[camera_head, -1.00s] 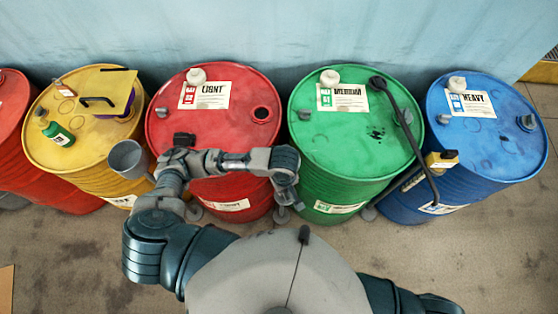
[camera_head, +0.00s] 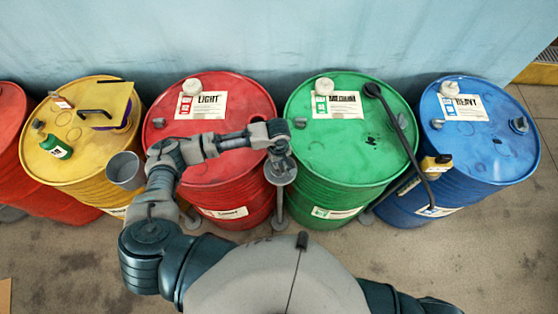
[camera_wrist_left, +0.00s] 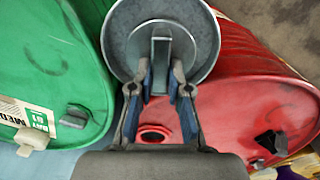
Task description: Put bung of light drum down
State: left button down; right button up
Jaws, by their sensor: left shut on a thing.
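My left gripper (camera_head: 281,160) is shut on the grey bung of the light drum. In the left wrist view the fingertips (camera_wrist_left: 160,82) pinch the bung's upright tab (camera_wrist_left: 161,52). Directly below is a round grey metal dish (camera_wrist_left: 203,30). It also shows in the head view (camera_head: 287,178), at the front between the red and green drums. I cannot tell whether the bung touches the dish. The red light drum (camera_head: 238,92) has its open hole (camera_wrist_left: 154,134) showing in the wrist view; my arm hides it in the head view. My right gripper is not in view.
The green drum (camera_head: 330,150) stands right of the red one, with a long dark tool (camera_head: 400,130) across it. The blue drum (camera_head: 475,158) is further right. The yellow drum (camera_head: 70,165) at left has a grey cup (camera_head: 124,170) by its edge.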

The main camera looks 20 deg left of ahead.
aim_at(279, 163)
pick_arm(q)
jog(key=c, duration=1.1)
grip_release()
jog(key=shift+d, duration=0.1)
jog(key=shift+r, duration=0.15)
notch_tip(279, 163, up, 12)
jog(key=shift+f+b, duration=0.1)
jog(key=shift+b, duration=0.2)
